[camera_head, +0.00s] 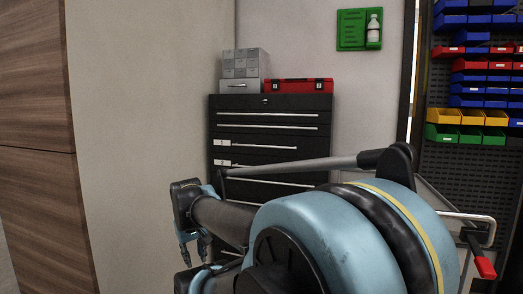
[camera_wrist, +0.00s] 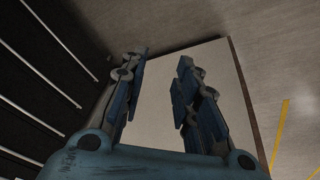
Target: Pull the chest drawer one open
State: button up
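The black tool chest (camera_head: 270,103) stands against the back wall, and its drawers look shut. Drawer one (camera_head: 231,149), with a small "1" label and a light bar handle (camera_head: 265,146), is in the upper half, above a drawer labelled "2" (camera_head: 224,163). My arm hides the lower right part of the chest. In the wrist view my gripper (camera_wrist: 164,56) is open, with nothing between its two fingers. The chest front (camera_wrist: 40,75) with several light handles lies to the left of the fingers, apart from them. I cannot tell which handle there is drawer one's.
A red case (camera_head: 298,86) and a grey drawer box (camera_head: 240,86) sit on the chest. A rack with coloured bins (camera_head: 470,133) stands at the right. A beige wall (camera_head: 150,120) is left of the chest. A yellow floor line (camera_wrist: 280,133) shows at the wrist view's right.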

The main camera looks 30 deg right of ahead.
aim_at(274, 141)
jog(key=w+d+r+n+t+h, duration=0.2)
jog(key=w+d+r+n+h, duration=0.15)
jog(key=w+d+r, duration=0.7)
jog(key=w+d+r+n+t+h, duration=0.3)
jog(key=w+d+r, duration=0.5)
jog(key=d, duration=0.6)
jog(key=w+d+r+n+t+h, duration=0.15)
jog(key=w+d+r+h, duration=0.35)
jog(key=w+d+r, duration=0.65)
jog(key=shift+t+y, duration=0.25)
jog(key=x, duration=0.5)
jog(key=s+f+x, duration=0.1)
jog(key=x, duration=0.5)
jog(key=s+d+f+x, duration=0.1)
jog(key=x, duration=0.4)
jog(key=shift+w+d+f, duration=0.1)
jog(key=shift+w+d, duration=0.05)
jog(key=shift+d, duration=0.05)
